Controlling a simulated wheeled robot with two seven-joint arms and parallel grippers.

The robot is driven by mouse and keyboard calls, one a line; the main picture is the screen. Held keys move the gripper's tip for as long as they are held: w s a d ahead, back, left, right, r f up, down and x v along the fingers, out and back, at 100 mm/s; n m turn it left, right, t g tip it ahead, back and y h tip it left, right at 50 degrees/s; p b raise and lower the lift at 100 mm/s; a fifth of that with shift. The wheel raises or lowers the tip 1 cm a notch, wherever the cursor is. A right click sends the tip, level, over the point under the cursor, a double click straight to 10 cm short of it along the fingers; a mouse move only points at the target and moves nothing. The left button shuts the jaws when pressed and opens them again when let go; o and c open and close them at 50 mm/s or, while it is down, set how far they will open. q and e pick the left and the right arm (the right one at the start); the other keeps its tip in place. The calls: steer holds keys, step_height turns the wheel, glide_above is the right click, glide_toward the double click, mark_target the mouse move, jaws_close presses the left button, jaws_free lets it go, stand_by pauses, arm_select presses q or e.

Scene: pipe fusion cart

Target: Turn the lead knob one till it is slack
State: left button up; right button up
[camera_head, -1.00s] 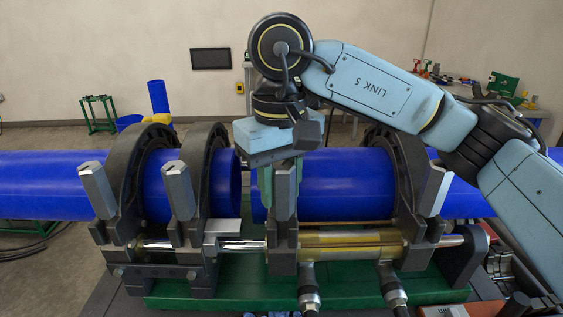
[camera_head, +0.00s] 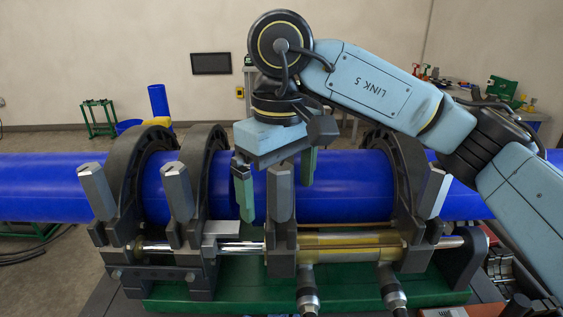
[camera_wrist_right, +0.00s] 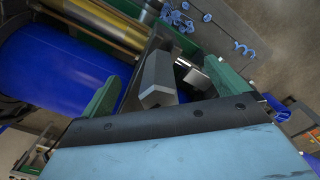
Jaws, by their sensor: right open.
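Several grey, block-like knobs stand upright along the front of the clamp frame. One grey knob (camera_head: 281,192) is in front of the blue pipe near the middle, and it also shows in the right wrist view (camera_wrist_right: 157,78). My right gripper (camera_head: 275,178) is open around this knob, with one green finger on each side and visible space between fingers and knob. In the right wrist view the gripper (camera_wrist_right: 166,88) has the knob between its fingers, touching neither. I cannot tell which knob is named lead knob one. My left gripper is not in view.
Two more grey knobs stand to the left, the nearer one (camera_head: 177,191) close to the gripper, and another knob (camera_head: 433,192) stands to the right. Dark clamp rings (camera_head: 205,160) hold the blue pipe (camera_head: 345,185). Hoses (camera_head: 308,290) rise in front of the green base.

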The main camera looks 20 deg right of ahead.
steer(key=shift+s+a+f, duration=0.1)
steer(key=shift+f, duration=0.15)
steer(key=r+p, duration=0.4)
steer(key=r, duration=0.2)
steer(key=shift+w+r, duration=0.1)
steer(key=shift+w, duration=0.1)
steer(key=shift+c, duration=0.3)
